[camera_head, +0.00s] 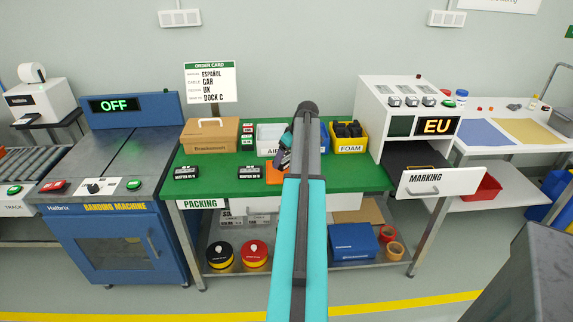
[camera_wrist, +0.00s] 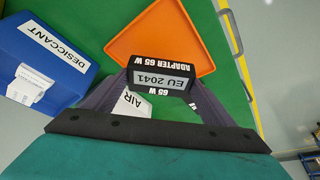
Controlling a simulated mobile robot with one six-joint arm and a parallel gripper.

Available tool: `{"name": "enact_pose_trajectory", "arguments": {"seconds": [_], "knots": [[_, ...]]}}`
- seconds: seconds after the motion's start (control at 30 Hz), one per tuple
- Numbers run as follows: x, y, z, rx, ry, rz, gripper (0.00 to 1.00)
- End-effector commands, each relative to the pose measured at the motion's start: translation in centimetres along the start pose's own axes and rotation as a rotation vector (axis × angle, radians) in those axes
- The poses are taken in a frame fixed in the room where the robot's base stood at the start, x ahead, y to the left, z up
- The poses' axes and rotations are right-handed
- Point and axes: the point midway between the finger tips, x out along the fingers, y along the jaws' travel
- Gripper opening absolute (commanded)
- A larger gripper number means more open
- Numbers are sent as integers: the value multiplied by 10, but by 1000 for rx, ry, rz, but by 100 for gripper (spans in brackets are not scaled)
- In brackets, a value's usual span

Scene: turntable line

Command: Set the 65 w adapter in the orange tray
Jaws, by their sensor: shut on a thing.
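My gripper (camera_wrist: 162,92) is shut on a black adapter (camera_wrist: 160,63) marked "ADAPTER 65 W", with a grey "EU 2041" label. The orange tray (camera_wrist: 158,32) shows just beyond the adapter in the wrist view, flat on the green bench and with nothing visible in it. In the head view my gripper (camera_head: 285,157) is beside the white bin and over the orange tray (camera_head: 272,174), which my arm partly hides. I cannot tell whether the adapter touches the tray.
Two black adapters (camera_head: 185,173) (camera_head: 250,172) lie left of the tray on the green bench (camera_head: 215,182). A cardboard box (camera_head: 208,136), a white "AIR" bin (camera_head: 268,134), the blue "DESICCANT" bin (camera_wrist: 45,55) and a yellow "FOAM" bin (camera_head: 350,145) stand behind. The marking machine (camera_head: 410,100) is right.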

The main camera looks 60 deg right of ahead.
Motion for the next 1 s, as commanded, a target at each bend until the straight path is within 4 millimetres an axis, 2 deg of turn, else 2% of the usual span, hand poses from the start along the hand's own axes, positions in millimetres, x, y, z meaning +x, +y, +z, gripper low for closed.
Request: {"name": "enact_pose_trajectory", "arguments": {"seconds": [0.33,0.7,1.0], "knots": [[3,0,2,0,0,0,46],[31,-1,13,1,0,-1,46],[32,0,14,0,1,0,46]]}}
